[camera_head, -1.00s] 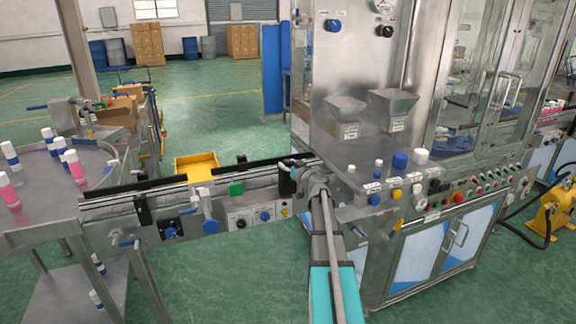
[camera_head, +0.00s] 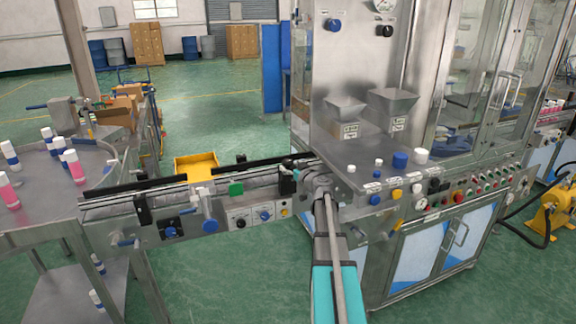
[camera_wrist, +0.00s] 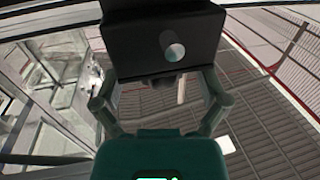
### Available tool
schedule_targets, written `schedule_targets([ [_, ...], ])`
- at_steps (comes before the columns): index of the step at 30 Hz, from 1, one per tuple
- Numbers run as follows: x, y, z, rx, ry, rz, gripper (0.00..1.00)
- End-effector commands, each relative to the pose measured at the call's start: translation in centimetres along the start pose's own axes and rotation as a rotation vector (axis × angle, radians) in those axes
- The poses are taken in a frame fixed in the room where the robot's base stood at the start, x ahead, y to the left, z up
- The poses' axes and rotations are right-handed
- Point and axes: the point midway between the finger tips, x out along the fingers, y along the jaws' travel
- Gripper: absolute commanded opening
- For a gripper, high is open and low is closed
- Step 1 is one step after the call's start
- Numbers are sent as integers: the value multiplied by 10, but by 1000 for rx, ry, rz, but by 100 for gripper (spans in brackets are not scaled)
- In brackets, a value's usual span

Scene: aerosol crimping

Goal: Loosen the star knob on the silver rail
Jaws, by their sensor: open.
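The silver rail (camera_head: 190,197) is the conveyor side running from the left table to the machine. Blue knobs sit along its front, one on a dark bracket (camera_head: 170,232) and one lower on a silver post (camera_head: 210,226). They are too small to tell which is star-shaped. My gripper (camera_head: 292,168) is at the rail's right end, beside a black bracket (camera_head: 287,182), well right of those knobs. In the wrist view my gripper (camera_wrist: 161,88) has its fingers spread. A black block (camera_wrist: 162,40) with a silver stud lies ahead of them and hides the tips; contact cannot be told.
The steel machine (camera_head: 350,160) with hoppers stands right of my gripper. White and blue caps (camera_head: 400,160) stand on its ledge. A round table (camera_head: 50,200) with pink and white bottles is at left. A yellow bin (camera_head: 196,167) is behind the rail. Green floor is open in front.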

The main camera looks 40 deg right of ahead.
Motion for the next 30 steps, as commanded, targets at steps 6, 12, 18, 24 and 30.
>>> schedule_targets([
  [6,-31,-2,0,0,0,0,93],
  [12,-50,-1,0,0,0,-1,93],
  [18,-54,-1,0,0,0,-2,93],
  [24,-54,-1,0,0,0,-2,93],
  [30,-54,-1,0,0,0,-2,93],
])
